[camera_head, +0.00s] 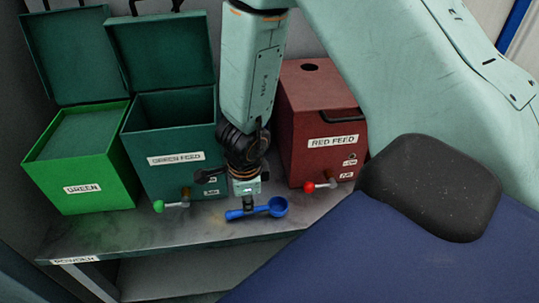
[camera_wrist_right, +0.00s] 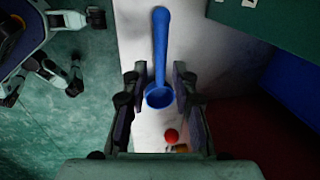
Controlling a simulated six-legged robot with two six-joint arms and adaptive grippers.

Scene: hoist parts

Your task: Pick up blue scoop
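The blue scoop (camera_head: 278,207) lies near the front edge of the grey shelf, in front of the feed boxes. In the head view its bowl points right and its handle left. My right gripper (camera_head: 248,200) points down over the scoop and partly hides its handle. In the right wrist view, my right gripper (camera_wrist_right: 157,82) is open, with clear gaps between its fingers and the scoop (camera_wrist_right: 160,50). The bowl appears between the fingers, with the handle running up the picture. I cannot tell how far the fingertips are above the shelf. My left gripper is not in view.
A green box (camera_head: 85,165), a dark green feed box (camera_head: 165,160) and a red feed box (camera_head: 310,110) stand behind on the shelf (camera_head: 150,232). The left shelf front is clear.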

